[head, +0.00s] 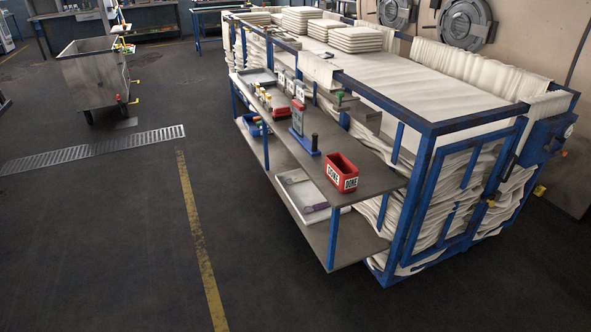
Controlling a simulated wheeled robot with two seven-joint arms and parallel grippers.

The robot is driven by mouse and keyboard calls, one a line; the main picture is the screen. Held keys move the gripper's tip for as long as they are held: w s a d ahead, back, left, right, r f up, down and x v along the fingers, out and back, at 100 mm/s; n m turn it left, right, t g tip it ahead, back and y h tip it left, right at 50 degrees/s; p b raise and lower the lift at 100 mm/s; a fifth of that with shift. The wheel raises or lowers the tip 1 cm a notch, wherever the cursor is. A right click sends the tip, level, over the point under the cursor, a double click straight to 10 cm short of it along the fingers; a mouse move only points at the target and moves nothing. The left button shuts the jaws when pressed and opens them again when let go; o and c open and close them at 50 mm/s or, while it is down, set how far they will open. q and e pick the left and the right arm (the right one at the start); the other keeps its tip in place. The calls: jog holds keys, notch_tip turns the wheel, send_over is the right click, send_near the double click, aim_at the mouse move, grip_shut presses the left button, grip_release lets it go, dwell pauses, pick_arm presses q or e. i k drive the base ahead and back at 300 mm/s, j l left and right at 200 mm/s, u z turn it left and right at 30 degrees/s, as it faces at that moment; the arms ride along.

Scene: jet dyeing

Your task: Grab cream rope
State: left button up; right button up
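Cream cloth (446,205) lies in thick, wavy folds inside a large blue-framed cage (478,123) at the right of the head view. A wide cream sheet (400,84) covers the cage's top, and a draped cream length (478,68) hangs along its far side. Stacks of folded cream cloth (356,40) sit at the far end of the top. I cannot tell a separate single rope apart from these folds. Neither of my grippers is in the head view.
A two-level shelf (372,178) runs along the cage's near side, with a red bin (341,172) and a white tray (308,195). A grey cart (92,75) stands at the back left. Round machine doors (466,24) are behind. The floor at front left is clear.

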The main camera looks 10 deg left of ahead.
aim_at(304, 179)
jog(key=i+j, duration=0.3)
jog(key=i, duration=0.15)
jog(key=i+j, duration=0.35)
jog(key=i, duration=0.1)
